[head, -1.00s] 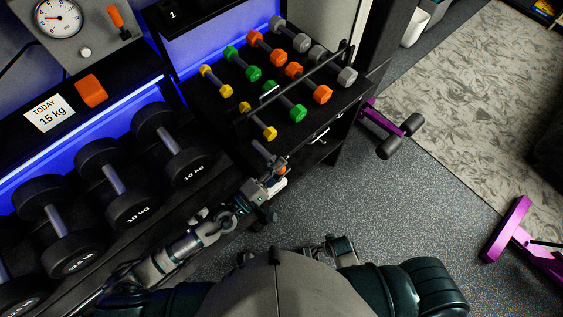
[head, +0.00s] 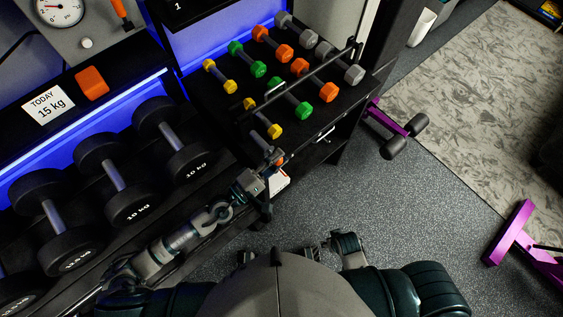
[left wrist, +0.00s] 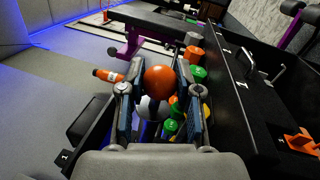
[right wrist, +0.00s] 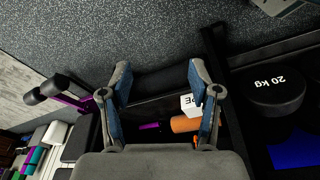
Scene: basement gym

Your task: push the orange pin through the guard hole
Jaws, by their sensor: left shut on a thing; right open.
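The orange pin shows in the left wrist view as a round orange knob (left wrist: 160,79) between the fingers of my left gripper (left wrist: 158,92), which is shut on it. A dark guard bar (head: 315,71) runs along that shelf. I cannot make out its hole or whether the pin is in it. My right gripper (right wrist: 160,85) is open and empty, its fingers wide apart.
Large black dumbbells (head: 120,185) fill the rack at left. A purple-framed piece (head: 388,122) stands beyond the shelf. An orange cylinder (right wrist: 184,124) lies below my right gripper.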

